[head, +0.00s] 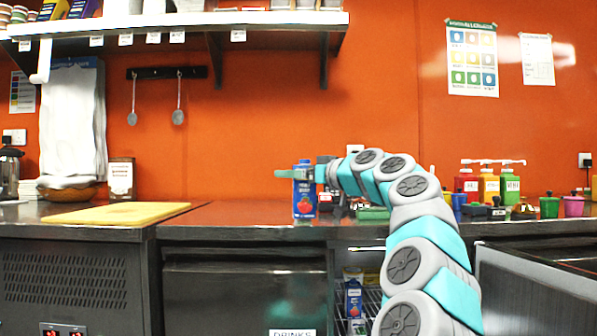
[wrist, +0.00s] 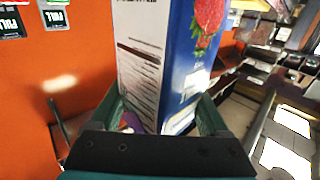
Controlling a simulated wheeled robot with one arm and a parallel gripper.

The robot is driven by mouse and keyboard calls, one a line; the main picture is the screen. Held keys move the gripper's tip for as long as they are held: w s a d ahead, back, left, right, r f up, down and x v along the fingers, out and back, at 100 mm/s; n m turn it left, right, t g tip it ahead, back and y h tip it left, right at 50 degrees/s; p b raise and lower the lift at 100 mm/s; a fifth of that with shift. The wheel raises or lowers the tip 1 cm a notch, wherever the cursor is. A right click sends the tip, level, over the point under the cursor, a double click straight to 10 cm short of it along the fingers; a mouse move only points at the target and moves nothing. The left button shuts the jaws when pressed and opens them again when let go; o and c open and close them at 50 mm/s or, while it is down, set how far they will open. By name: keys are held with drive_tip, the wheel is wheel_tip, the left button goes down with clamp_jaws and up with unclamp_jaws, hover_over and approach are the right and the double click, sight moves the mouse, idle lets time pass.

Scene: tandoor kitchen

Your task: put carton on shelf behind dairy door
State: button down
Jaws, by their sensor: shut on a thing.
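A blue carton (head: 305,200) with a red fruit picture is upright at the counter's front edge in the head view. Whether it touches the counter is unclear. My gripper (head: 303,174) is shut on the carton, with a finger on each side. In the wrist view the carton (wrist: 160,60) shows a white text panel and a blue face between the fingers of my gripper (wrist: 163,100). Below the counter, an open compartment shows a wire shelf (head: 370,297) with cartons (head: 353,298) on it. A grey door (head: 530,295) stands swung out at the right; no dairy label is readable.
A closed dark door (head: 245,290) labelled DRINKS is left of the opening. The counter (head: 240,215) holds a yellow cutting board (head: 118,213) at left, and sauce pump bottles (head: 489,186) and small cups at right. My arm hides part of the open compartment.

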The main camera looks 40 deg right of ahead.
drive_tip(key=w+a+f+h, duration=0.1)
drive_tip(key=w+a+f, duration=0.4)
drive_tip(key=a+f, duration=0.5)
drive_tip(key=w+a+f+m+h, duration=0.1)
drive_tip(key=w+a+f, duration=0.4)
drive_tip(key=a+f, duration=0.5)
drive_tip(key=w+a+f, duration=0.6)
drive_tip(key=a+f, duration=0.5)
drive_tip(key=f, duration=1.1)
drive_tip(key=shift+f+m+h, duration=0.35)
drive_tip(key=shift+m+h, duration=0.05)
